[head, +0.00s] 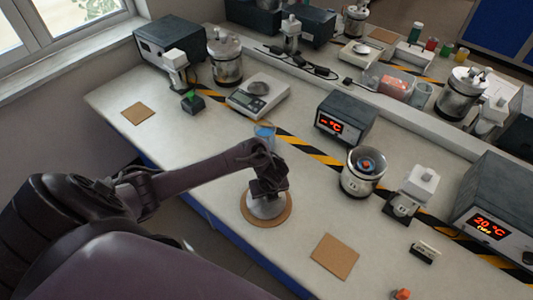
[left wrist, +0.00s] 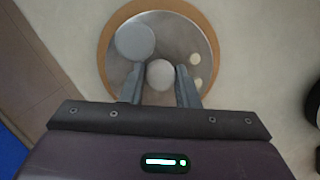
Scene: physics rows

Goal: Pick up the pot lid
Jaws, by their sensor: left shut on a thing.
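The pot lid (head: 262,209) is a round grey metal disc resting on a round cork mat (head: 286,217) near the table's front edge. In the left wrist view, the lid (left wrist: 186,35) shows a round pale knob (left wrist: 160,75) between the fingers. My left gripper (head: 268,190) comes down over the lid from above, and the wrist view shows its fingers (left wrist: 159,88) shut on the knob. The arm and gripper hide part of the lid in the head view. My right gripper is not in view.
An open metal pot (head: 361,180) stands to the right, near a heater box (head: 345,120). A blue beaker (head: 264,133) stands just behind the gripper. A square cork mat (head: 334,257) lies bare at the front right. A scale (head: 257,97) is farther back.

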